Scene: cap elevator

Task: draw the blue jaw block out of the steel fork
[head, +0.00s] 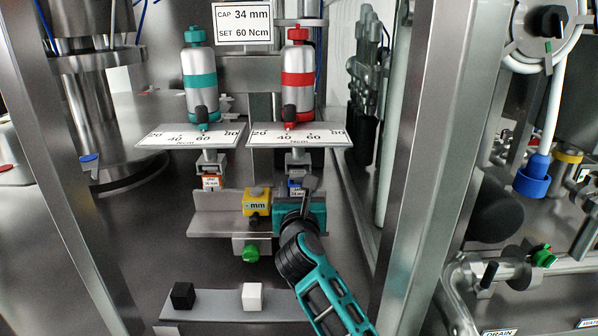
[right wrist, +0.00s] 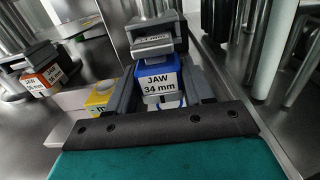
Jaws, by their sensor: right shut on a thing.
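The blue jaw block (head: 293,183), labelled 34 mm, sits under the right-hand torque unit, mostly hidden behind my right gripper (head: 298,194). In the right wrist view the blue jaw block (right wrist: 157,70) faces me with its white "JAW 34 mm" label. My right gripper (right wrist: 160,92) is shut on it, with a dark finger on each side. The steel fork (right wrist: 152,40) is right behind and above the block. I cannot tell how far the block is inside the fork. My left gripper is not in view.
An orange jaw block (head: 211,182) hangs under the left-hand torque unit. A yellow block (head: 257,202) is on the steel shelf (head: 215,224), close left of my gripper. A green knob (head: 250,253) is below. Steel posts (head: 430,170) stand at right. Black (head: 183,295) and white (head: 252,296) cubes sit lower.

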